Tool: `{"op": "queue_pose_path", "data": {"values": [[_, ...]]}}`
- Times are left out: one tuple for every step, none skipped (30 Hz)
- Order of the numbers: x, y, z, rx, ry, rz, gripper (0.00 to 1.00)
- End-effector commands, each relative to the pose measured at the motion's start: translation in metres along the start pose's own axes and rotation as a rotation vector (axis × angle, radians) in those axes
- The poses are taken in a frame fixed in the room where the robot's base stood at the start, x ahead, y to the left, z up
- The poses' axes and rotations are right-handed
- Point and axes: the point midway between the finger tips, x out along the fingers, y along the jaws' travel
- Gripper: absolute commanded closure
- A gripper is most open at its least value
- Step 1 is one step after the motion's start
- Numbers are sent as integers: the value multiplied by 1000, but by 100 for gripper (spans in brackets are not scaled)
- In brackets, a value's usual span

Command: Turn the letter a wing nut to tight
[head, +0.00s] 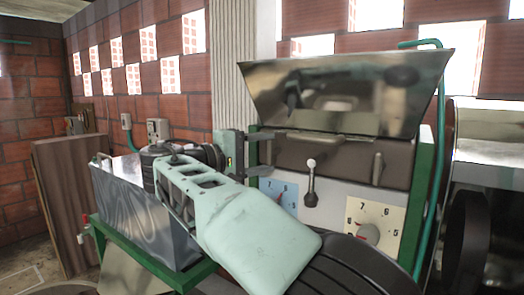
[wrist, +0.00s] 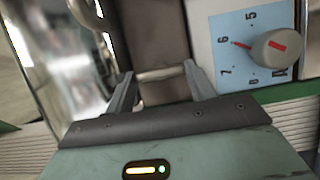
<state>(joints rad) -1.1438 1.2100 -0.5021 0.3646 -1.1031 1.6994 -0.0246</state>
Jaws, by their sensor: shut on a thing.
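My gripper (head: 281,153) is at the left end of the brown plate (head: 335,155) on the machine front. In the wrist view its two fingers (wrist: 160,72) are closed against both ends of a short metallic bar, which I take to be the letter A wing nut (wrist: 161,74). The bar lies crosswise between the fingertips, in front of the brown plate. The blue dial plate (wrist: 240,45), with a letter A partly visible, and its grey knob (wrist: 276,50) are to the right. In the head view a similar upright bar (head: 377,168) sits on the plate's right side.
A lever with a pale ball top (head: 311,164) stands between the blue dial plate (head: 282,193) and the cream one (head: 375,222). A metal hopper (head: 350,90) overhangs the plate. A green pipe (head: 432,165) runs down the right. A metal box (head: 145,210) stands at left.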

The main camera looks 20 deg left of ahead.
Motion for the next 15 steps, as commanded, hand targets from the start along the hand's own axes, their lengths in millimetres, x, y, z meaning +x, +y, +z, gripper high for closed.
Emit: {"op": "queue_pose_path", "data": {"values": [[0, -1, 0, 3, -2, -2, 68], [0, -1, 0, 3, -2, -2, 68], [0, -1, 0, 3, -2, -2, 68], [0, -1, 0, 3, -2, -2, 68], [0, -1, 0, 3, -2, -2, 68], [0, -1, 0, 3, -2, -2, 68], [0, -1, 0, 3, -2, -2, 68], [0, -1, 0, 3, -2, -2, 68], [0, -1, 0, 3, -2, -2, 68], [0, -1, 0, 3, -2, -2, 68], [0, -1, 0, 3, -2, -2, 40], [0, -1, 0, 3, -2, -2, 29], [0, -1, 0, 2, -2, -2, 24], [0, -1, 0, 2, -2, -1, 24], [0, 0, 0, 3, -1, -1, 24]]}}
